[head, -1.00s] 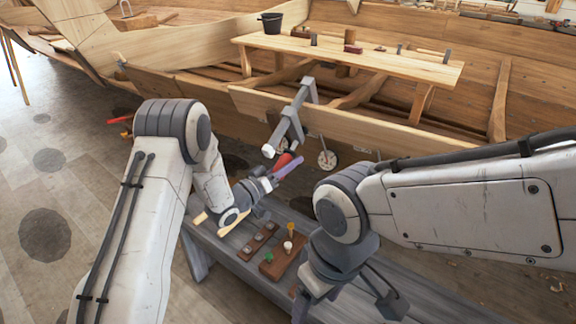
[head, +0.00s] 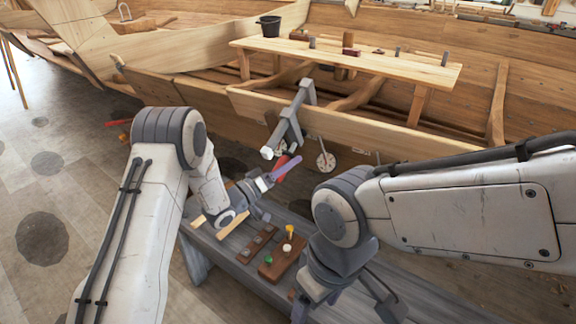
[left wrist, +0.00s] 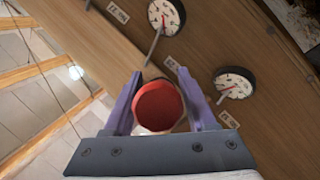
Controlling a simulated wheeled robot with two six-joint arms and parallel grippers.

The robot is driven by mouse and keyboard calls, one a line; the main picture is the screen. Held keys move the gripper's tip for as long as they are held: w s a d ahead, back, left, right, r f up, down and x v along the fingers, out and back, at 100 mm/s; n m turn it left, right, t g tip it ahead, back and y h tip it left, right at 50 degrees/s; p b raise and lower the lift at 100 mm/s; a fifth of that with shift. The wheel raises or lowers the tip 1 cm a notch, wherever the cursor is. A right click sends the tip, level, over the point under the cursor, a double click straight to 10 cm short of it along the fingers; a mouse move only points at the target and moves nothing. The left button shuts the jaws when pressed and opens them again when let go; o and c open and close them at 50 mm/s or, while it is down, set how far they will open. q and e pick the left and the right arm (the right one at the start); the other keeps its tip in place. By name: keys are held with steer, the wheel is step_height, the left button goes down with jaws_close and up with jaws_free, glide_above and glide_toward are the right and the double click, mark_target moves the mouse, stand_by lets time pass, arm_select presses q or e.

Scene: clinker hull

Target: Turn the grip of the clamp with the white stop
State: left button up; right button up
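The grey clamp (head: 287,127) hangs on the hull plank, with a white stop (head: 267,153) at its lower left end. Its red grip (head: 279,178) points down towards my left gripper (head: 283,167). In the left wrist view, the red grip (left wrist: 158,105) lies between the two purple fingers of my left gripper (left wrist: 160,80), which seem to touch it on both sides. In the head view, one finger covers part of the grip. My right gripper (head: 312,305) is low at the bottom of the view, away from the clamp, its fingers partly hidden.
A round dial (head: 326,161) hangs right of the clamp; dials also show in the left wrist view (left wrist: 235,82). Below, a grey bench (head: 232,245) bears a brown block (head: 276,265) with small coloured pegs.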

arm_select(q)
steer(key=shift+o, duration=0.7)
steer(key=v, duration=1)
steer(key=shift+a+b, duration=0.2)
steer(key=shift+b, duration=0.1)
steer(key=shift+s, duration=0.1)
